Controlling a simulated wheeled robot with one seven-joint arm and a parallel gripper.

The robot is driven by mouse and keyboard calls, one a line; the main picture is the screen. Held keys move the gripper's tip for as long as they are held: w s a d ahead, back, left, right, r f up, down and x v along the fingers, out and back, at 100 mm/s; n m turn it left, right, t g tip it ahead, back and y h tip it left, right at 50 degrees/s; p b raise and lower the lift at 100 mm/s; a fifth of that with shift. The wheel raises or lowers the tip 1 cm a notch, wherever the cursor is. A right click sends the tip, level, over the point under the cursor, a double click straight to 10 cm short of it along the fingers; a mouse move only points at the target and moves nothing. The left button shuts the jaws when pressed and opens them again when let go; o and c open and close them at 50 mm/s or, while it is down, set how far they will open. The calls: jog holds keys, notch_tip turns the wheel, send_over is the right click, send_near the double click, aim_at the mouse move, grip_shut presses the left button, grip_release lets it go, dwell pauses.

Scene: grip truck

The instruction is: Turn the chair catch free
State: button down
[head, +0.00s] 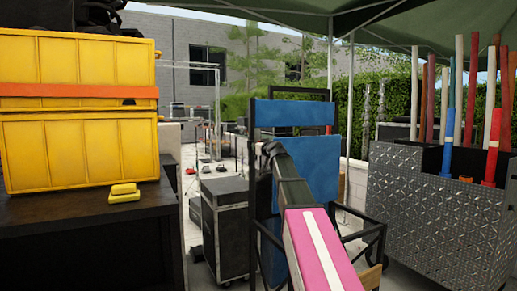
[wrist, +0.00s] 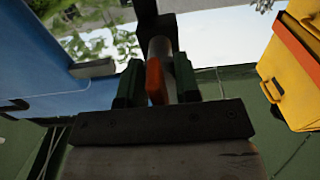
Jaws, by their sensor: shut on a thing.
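A tall chair with a black frame and blue panels (head: 310,165) stands in the middle of the head view. My arm reaches to its left upright, and the arm's end covers part of the frame there. In the wrist view my gripper (wrist: 157,72) has its two dark green fingers closed on an orange catch (wrist: 155,82). The catch sits beside a grey round post (wrist: 160,48), which shows just behind it. The chair's blue panel (wrist: 45,60) fills the left of the wrist view. In the head view the fingertips and the catch are hidden.
A yellow case (head: 80,150) stands on a dark table (head: 90,235) at left, with a small yellow block (head: 124,193) in front. A black road case (head: 226,225) is left of the chair. A metal cart (head: 430,215) with upright tubes stands at right.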

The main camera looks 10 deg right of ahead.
jog(key=c, duration=1.2)
grip_release()
jog(key=shift+s, duration=0.1)
jog(key=v, duration=1)
jog(key=shift+s+d, duration=0.15)
jog(key=shift+s, duration=0.2)
